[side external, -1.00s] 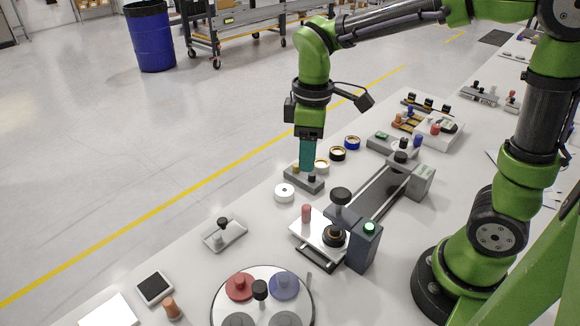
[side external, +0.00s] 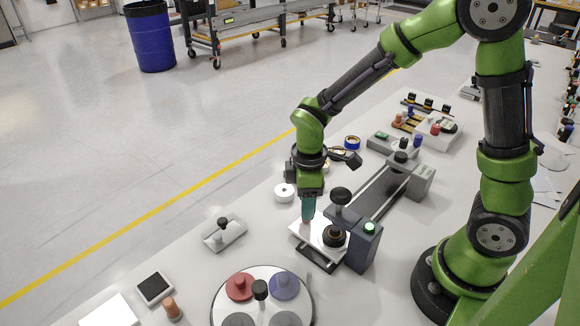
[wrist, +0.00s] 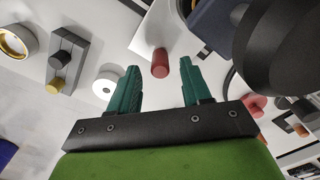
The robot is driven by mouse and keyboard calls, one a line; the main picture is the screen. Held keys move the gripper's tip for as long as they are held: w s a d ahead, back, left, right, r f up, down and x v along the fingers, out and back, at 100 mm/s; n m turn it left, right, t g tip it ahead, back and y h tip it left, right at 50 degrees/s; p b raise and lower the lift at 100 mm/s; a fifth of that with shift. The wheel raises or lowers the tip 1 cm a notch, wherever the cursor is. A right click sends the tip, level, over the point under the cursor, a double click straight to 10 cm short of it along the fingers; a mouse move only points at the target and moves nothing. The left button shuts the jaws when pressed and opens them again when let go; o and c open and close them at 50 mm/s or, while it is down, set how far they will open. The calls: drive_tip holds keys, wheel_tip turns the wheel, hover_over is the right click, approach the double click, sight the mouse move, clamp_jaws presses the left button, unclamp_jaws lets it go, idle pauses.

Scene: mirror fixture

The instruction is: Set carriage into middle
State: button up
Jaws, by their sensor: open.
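The carriage (side external: 318,243) is a white plate with a salmon-red peg, at the near end of the long dark track (side external: 368,196). My gripper (side external: 308,217) is open, pointing down at the peg, and its fingers largely hide it in the side view. In the wrist view the red peg (wrist: 160,63) shows between the two teal fingertips of my gripper (wrist: 162,66), with space on both sides. A dark round knob (side external: 333,236) sits near the plate's right side.
A dark post (side external: 364,246) with a green light and a black knob (side external: 341,195) stands close right of my gripper. A grey block (side external: 421,182) ends the track's far side. A white roll (side external: 284,192) lies left. A turntable (side external: 262,300) with coloured discs is in front.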

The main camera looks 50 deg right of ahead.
sight(324, 227)
drive_tip(key=shift+f, duration=1.35)
drive_tip(key=shift+c, duration=0.4)
clamp_jaws()
drive_tip(key=shift+d, duration=0.1)
